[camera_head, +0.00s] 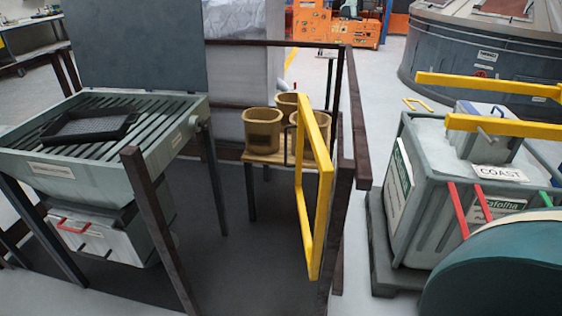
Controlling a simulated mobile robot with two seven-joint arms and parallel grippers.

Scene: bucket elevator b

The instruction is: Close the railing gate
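The railing gate (323,220) is a yellow tubular frame in the middle of the head view. It stands upright and is swung away from the line of the opening, seen at a steep angle. Its nearer upright is next to the dark right railing post (341,225); its far end points back towards the bins. The opening lies between that post and the dark left post (158,230), with nothing across it. I cannot make out the hinge or any latch. Neither of my grippers is in view.
Several tan bins (262,130) stand on a small wooden table (262,158) behind the gate. A grated grey hopper (150,147) holding a black tray (88,127) is at left. A grey container (440,220), yellow bars (500,127) and a teal rounded body (505,275) crowd the right.

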